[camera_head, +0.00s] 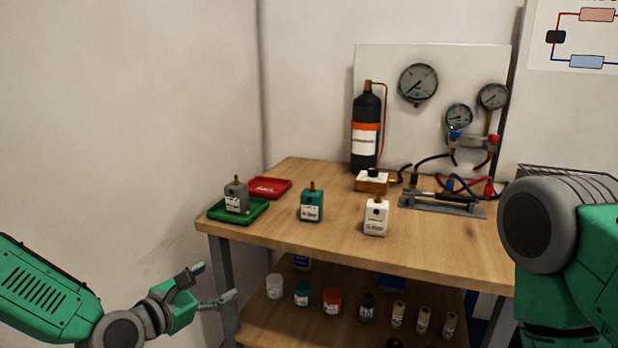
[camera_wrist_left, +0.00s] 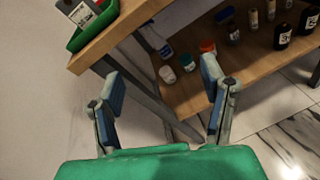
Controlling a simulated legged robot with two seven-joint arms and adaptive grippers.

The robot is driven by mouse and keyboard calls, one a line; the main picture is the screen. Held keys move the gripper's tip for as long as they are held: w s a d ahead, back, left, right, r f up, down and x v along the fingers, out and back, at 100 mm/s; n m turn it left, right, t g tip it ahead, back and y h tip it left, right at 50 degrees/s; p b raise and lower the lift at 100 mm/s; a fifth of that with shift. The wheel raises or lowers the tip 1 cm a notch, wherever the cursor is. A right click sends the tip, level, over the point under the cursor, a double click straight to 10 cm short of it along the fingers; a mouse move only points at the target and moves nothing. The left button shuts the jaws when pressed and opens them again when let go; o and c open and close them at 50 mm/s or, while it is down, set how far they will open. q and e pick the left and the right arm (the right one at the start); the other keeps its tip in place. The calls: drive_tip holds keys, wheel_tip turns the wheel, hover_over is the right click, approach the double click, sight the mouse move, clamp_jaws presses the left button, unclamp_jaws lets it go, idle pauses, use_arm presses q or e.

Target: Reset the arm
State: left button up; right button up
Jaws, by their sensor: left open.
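My left gripper (camera_head: 213,286) is at the lower left in the head view, in front of the table's left side and below its top. Its two fingers are spread, with nothing between them. In the left wrist view the open left gripper (camera_wrist_left: 165,105) points toward the table leg and lower shelf. My right arm (camera_head: 570,250) shows at the right edge of the head view, its green and grey link bulky and close. My right gripper is outside the view.
The wooden table (camera_head: 270,233) carries a green tray (camera_head: 252,215) with a grey block, a red tray (camera_head: 270,188), a green block (camera_head: 311,206), a white block (camera_head: 376,217) and a black cylinder (camera_head: 365,130). Gauges (camera_head: 418,84) hang behind. Jars (camera_head: 332,301) stand on the lower shelf (camera_head: 265,325).

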use_arm(q)
drive_tip(key=s+f+m+g+y, duration=0.3)
drive_tip(key=s+f+m+g, duration=0.5)
drive_tip(key=s+f+m, duration=0.85)
drive_tip(key=s+a+f+m+g+y, duration=0.1)
drive_tip(key=s+a+f+m, duration=0.1)
drive_tip(key=s, duration=0.5)
drive_tip(key=s+a+f+m+g+y, duration=0.1)
drive_tip(key=s+a+f+m+g, duration=0.1)
drive_tip(key=s+a+m, duration=0.2)
drive_tip(key=s+a+f+m+g+y+p, duration=0.1)
drive_tip(key=s+m, duration=0.4)
drive_tip(key=s, duration=0.5)
drive_tip(key=shift+s+a+f+g+y, duration=0.15)
drive_tip(key=shift+a+f+g+y, duration=0.4)
drive_tip(key=shift+a, duration=0.4)
